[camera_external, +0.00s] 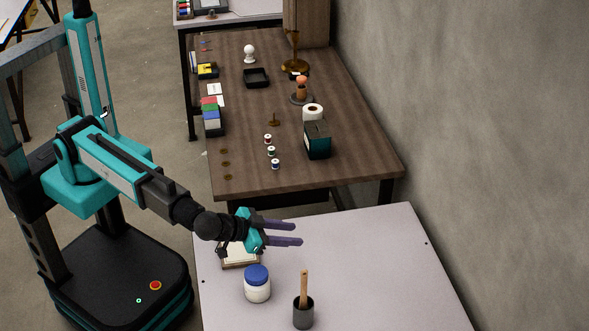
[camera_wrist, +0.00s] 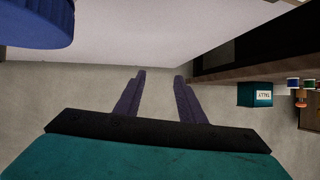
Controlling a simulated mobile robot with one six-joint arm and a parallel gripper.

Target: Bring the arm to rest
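My gripper (camera_external: 300,234) is at the end of my teal and black arm (camera_external: 125,168). It reaches out over the left part of the light table, near the table's far edge. Its two purple fingers are apart with nothing between them. The wrist view also shows the open fingers (camera_wrist: 159,76), with floor and the table edge beyond them. The arm is extended forward from its upright column, not folded.
A white jar with a blue lid (camera_external: 257,284), a dark cup with a wooden handle (camera_external: 303,311) and a cream tray (camera_external: 240,256) stand on the light table (camera_external: 380,270) near my gripper. The brown table (camera_external: 350,160) behind holds a teal box (camera_external: 317,140) and spools. A wall is at right.

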